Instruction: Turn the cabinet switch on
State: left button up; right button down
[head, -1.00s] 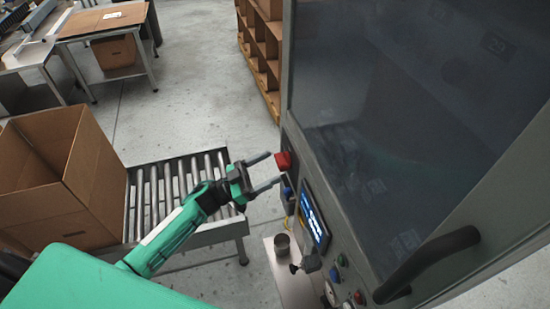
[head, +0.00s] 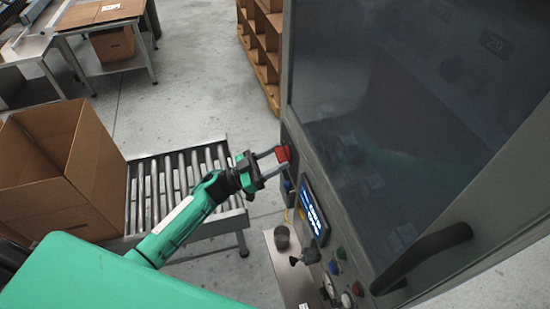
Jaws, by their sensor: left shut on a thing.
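The grey cabinet (head: 292,100) stands on the right with a large dark window. A red switch (head: 283,154) sits on the upper left of its side panel. My left gripper (head: 281,159) is at the switch, with one finger on either side, and is shut on it. The gripper hides part of the switch. My right gripper is not in the head view.
A blue-lit display (head: 314,210) and several buttons and knobs lie below the switch. A black door handle (head: 425,258) sticks out at the lower right. A roller conveyor (head: 180,172) with an open cardboard box (head: 95,160) stands at left. Wooden shelving (head: 262,50) stands behind.

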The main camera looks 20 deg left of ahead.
pick_arm(q)
jog(key=shift+w+a+r+m+g+y+b, duration=0.1)
jog(key=shift+m+g+y+b, duration=0.1)
jog(key=shift+m+g+b, duration=2.6)
jog(key=shift+w+r+m+g+y+b, duration=0.2)
jog(key=shift+m+b, duration=1.55)
jog(key=shift+m, duration=2.85)
jog(key=shift+s+a+f+m+g+y+b, duration=0.1)
jog(key=shift+m+g+y+b, duration=0.1)
jog(key=shift+m+g+b, duration=2.65)
jog(key=shift+m+t+p, duration=0.55)
jog(key=shift+m+t, duration=0.4)
jog(key=shift+t, duration=0.3)
jog(key=o, duration=0.9)
jog(key=shift+o, duration=0.4)
